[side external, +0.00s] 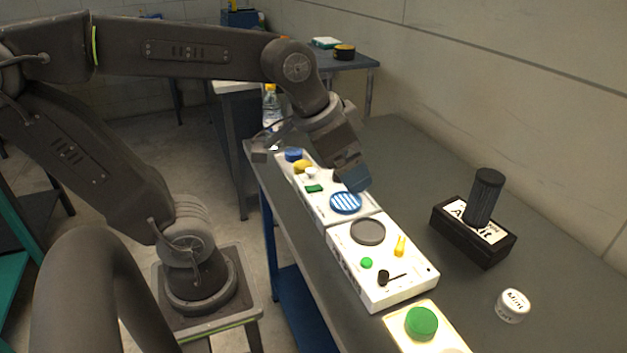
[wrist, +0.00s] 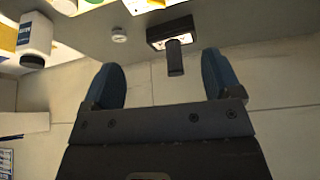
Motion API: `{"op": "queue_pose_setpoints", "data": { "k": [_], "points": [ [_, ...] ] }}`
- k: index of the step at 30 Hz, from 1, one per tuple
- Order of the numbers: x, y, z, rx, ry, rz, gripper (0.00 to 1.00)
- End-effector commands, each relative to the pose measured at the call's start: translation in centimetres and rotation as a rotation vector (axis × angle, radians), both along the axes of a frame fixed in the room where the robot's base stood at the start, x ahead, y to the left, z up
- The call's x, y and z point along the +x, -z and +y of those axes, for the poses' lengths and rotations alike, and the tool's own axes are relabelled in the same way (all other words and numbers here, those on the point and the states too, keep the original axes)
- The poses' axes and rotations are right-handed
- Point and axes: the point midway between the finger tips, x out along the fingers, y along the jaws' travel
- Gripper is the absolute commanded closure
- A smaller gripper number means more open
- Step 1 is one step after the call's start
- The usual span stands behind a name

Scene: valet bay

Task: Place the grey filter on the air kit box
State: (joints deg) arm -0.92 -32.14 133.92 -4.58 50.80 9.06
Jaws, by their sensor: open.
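The grey filter (side external: 485,198), a dark ribbed cylinder, stands upright on top of the black air kit box (side external: 463,245), on the box's white label. In the wrist view the filter (wrist: 174,58) and the box (wrist: 157,44) show ahead, between and beyond the fingers. My gripper (side external: 352,180) has blue fingertips and is above the row of white boxes, near a blue-striped disc, well to the left of the air kit box. In the wrist view my gripper (wrist: 162,82) is open, with nothing between its fingers.
White boxes (side external: 375,290) with a grey disc (side external: 368,231) and small coloured parts line the table's left edge. A lit panel with a green disc (side external: 421,322) is in front. A round white tin (side external: 513,305) stands near the air kit box. The grey table between is clear.

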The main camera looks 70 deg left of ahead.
Motion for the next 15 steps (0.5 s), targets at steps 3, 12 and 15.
{"op": "queue_pose_setpoints", "data": {
  "k": [3, 12, 15],
  "points": [
    [-3.2, 1.5, 0.3, 0.004, -0.062, -0.007, 0.16],
    [-5.1, 2.8, 0.6, 0.005, -0.11, -0.007, 0.16],
    [-5.1, 2.8, 0.6, 0.005, -0.109, -0.007, 0.16]
  ]
}}
